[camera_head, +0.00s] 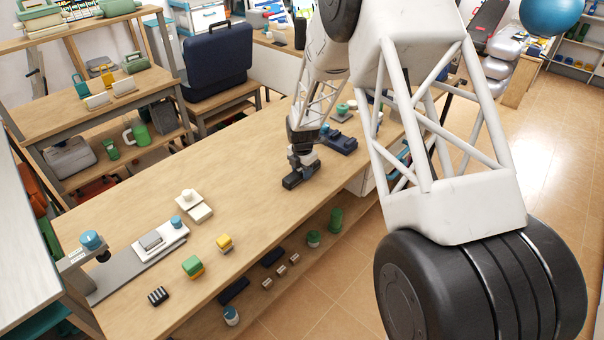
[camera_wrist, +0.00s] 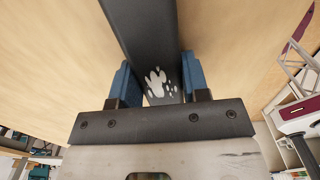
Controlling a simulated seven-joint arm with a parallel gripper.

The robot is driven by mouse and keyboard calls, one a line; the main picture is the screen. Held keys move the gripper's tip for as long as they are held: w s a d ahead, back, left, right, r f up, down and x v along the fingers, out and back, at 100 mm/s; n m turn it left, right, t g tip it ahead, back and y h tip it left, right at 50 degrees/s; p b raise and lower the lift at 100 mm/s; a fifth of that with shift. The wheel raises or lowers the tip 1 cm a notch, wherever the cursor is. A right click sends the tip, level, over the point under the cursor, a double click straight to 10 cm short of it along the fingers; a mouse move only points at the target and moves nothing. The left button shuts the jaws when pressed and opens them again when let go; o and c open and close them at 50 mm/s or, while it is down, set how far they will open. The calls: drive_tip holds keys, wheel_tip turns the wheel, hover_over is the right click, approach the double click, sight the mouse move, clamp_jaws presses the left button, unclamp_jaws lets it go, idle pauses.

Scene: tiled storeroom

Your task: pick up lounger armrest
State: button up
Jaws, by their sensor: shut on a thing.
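The lounger armrest (camera_wrist: 143,30) is a long dark grey bar with a pale paw-like mark. In the wrist view it runs from the top edge down between the blue pads of my gripper (camera_wrist: 158,85), which is shut on it. In the head view my gripper (camera_head: 302,160) points down at the wooden bench, with the dark armrest (camera_head: 300,179) under it, at or just above the bench top. I cannot tell whether it touches the wood. My gripper hides part of the armrest.
The bench (camera_head: 255,150) is clear left of my gripper. A dark blue item (camera_head: 340,143) lies close behind it at right. Green (camera_head: 193,265) and yellow (camera_head: 224,242) blocks and a grey scale-like device (camera_head: 150,242) stand toward the front left. A navy case (camera_head: 216,62) stands behind.

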drive_tip(key=shift+r, duration=0.1)
drive_tip(key=shift+r, duration=0.85)
drive_tip(key=shift+s+r, duration=0.25)
drive_tip(key=shift+r, duration=0.6)
drive_tip(key=s+d+r, duration=0.1)
drive_tip(key=s+d, duration=0.1)
drive_tip(key=s, duration=1.3)
drive_tip(key=shift+d+r, duration=0.2)
drive_tip(key=shift+d, duration=0.2)
drive_tip(key=shift+s, duration=0.1)
